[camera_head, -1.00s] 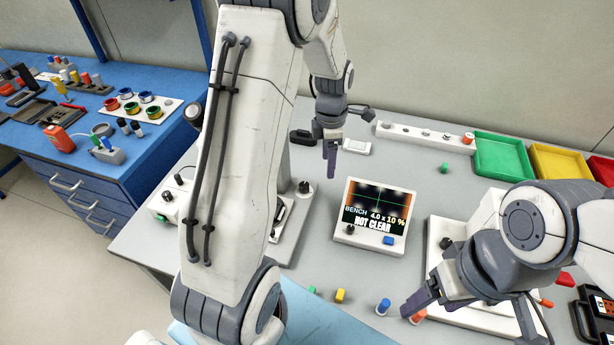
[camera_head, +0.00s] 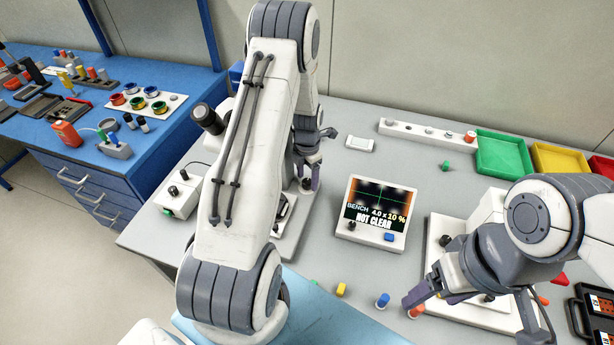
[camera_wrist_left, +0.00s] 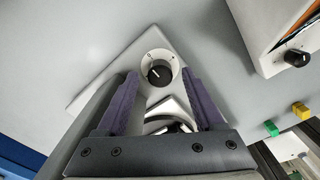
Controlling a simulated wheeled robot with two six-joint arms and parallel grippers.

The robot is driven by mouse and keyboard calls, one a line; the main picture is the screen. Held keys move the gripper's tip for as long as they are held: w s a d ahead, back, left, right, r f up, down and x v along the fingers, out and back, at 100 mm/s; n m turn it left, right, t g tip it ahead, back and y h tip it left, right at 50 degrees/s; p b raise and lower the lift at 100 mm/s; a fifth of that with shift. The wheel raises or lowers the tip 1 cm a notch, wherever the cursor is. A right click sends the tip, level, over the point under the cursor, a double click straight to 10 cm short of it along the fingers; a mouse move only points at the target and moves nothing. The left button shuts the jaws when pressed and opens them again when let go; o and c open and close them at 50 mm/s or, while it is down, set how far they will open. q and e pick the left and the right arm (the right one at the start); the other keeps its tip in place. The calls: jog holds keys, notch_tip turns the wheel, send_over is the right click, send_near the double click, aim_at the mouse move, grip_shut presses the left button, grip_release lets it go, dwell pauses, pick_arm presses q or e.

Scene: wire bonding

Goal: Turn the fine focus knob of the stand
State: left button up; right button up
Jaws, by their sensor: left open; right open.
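The stand's pale base (camera_head: 287,245) stands left of centre in the head view, largely hidden by my left arm. In the left wrist view, the black focus knob (camera_wrist_left: 160,73) sits on a white marked dial on the pale base (camera_wrist_left: 101,80). My left gripper (camera_head: 310,178) points down over the base's far end, open and empty. In the left wrist view its purple fingers (camera_wrist_left: 160,85) stand either side of the knob, with gaps visible; I cannot tell their height above it. My right gripper (camera_head: 436,294) is open at lower right, near an orange piece (camera_head: 416,311).
A monitor (camera_head: 376,211) reading "NOT CLEAR" stands right of the stand. A control box (camera_head: 181,193) is to its left. Small yellow (camera_head: 342,289) and blue (camera_head: 383,300) pieces lie near the front. Coloured trays (camera_head: 503,153) are at back right.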

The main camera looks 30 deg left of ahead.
pick_arm(q)
jog(key=shift+f, duration=0.35)
grip_shut()
jog(key=shift+m, duration=0.3)
